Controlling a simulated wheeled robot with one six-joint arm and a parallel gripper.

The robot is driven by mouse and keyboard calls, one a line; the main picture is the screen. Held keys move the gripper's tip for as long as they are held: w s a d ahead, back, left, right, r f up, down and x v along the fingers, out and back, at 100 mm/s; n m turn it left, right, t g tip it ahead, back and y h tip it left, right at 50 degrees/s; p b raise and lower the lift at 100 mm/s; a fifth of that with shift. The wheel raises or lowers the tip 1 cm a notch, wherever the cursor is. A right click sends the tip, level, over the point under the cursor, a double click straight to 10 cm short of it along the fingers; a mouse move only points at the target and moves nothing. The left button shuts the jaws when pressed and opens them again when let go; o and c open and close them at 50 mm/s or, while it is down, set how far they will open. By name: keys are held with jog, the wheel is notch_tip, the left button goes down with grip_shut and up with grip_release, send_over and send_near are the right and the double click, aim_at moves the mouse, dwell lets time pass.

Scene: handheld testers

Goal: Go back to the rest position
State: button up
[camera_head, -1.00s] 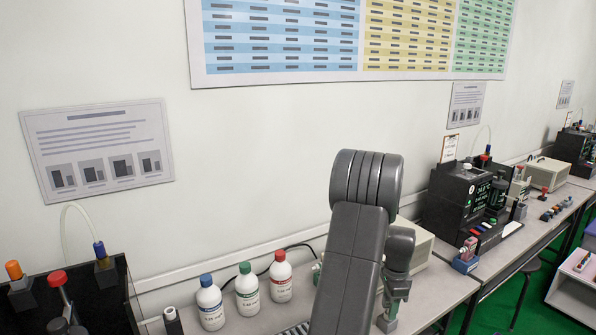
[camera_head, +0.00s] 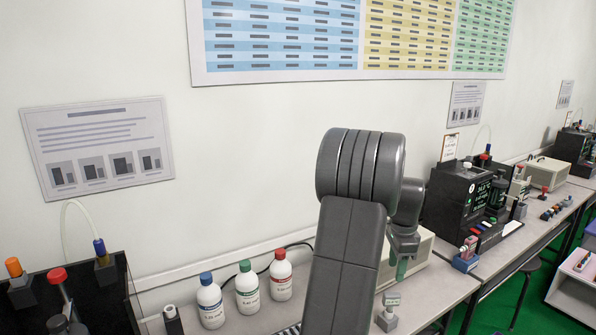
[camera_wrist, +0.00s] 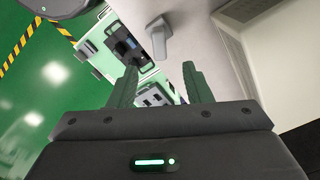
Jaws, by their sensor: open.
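My gripper (camera_wrist: 159,68) is open and empty in the wrist view, its two green fingers apart with nothing between them. In the head view my arm rises in front of the bench, and the gripper (camera_head: 403,266) shows only partly beside it. A small grey-green item (camera_head: 390,302) stands on the bench just below the gripper, with a visible gap between them. A grey upright piece (camera_wrist: 157,38) shows beyond the fingers in the wrist view; I cannot tell if it is the same item.
Three bottles with blue (camera_head: 209,302), green (camera_head: 247,288) and red (camera_head: 281,276) caps stand left of my arm. A beige box (camera_head: 418,252) stands behind the gripper. A black instrument (camera_head: 455,205) is to the right. Green floor (camera_wrist: 40,110) shows past the bench edge.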

aim_at(392, 294)
notch_tip(392, 294, down, 13)
jog(key=shift+r, duration=0.1)
jog(key=shift+r+p, duration=0.25)
jog(key=shift+p, duration=0.45)
notch_tip(392, 294, up, 7)
jog(key=p, duration=0.4)
jog(key=shift+r, duration=0.1)
